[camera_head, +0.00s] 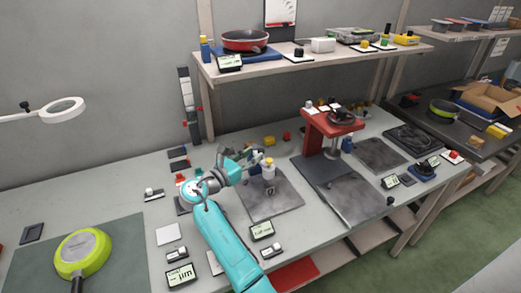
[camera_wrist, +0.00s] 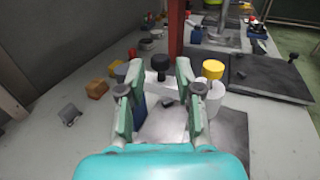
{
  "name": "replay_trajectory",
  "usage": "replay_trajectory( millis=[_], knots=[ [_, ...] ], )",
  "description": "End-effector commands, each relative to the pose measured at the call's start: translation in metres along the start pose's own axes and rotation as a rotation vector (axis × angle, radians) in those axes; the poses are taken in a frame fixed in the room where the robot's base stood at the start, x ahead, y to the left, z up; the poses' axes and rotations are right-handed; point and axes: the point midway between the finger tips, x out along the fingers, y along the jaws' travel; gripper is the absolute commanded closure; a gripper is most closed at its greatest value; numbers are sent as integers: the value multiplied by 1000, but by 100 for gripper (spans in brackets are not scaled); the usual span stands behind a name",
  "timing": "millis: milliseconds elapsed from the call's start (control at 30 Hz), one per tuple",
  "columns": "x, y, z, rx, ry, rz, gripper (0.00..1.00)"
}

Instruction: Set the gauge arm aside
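My gripper (camera_wrist: 158,72) has its fingers spread apart in the wrist view. A pale bar with a black knob (camera_wrist: 159,62), which looks like the gauge arm, shows between and beyond the fingertips. I cannot tell whether either finger touches it. A white cylinder with a yellow cap (camera_wrist: 213,70) stands just right of the fingers. A blue upright piece (camera_wrist: 139,110) is partly hidden behind the left finger. In the head view my gripper (camera_head: 258,160) is beside the capped cylinder (camera_head: 268,170), over the dark grey plate (camera_head: 285,199).
A red stand (camera_head: 318,128) rises to the right of the plate. A shelf (camera_head: 300,62) with a red pan (camera_head: 245,40) runs above the back of the bench. A green pan (camera_head: 83,252) lies at front left. Small displays and blocks surround the plate.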

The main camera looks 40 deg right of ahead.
Motion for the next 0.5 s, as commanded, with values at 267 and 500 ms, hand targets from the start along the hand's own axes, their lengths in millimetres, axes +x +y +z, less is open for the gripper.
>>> replay_trajectory(
  millis=[267, 500],
  knots=[
    [37, 0, 0, -1, 0, -1, 66],
    [45, 0, 0, 0, 0, 0, 66]
  ],
)
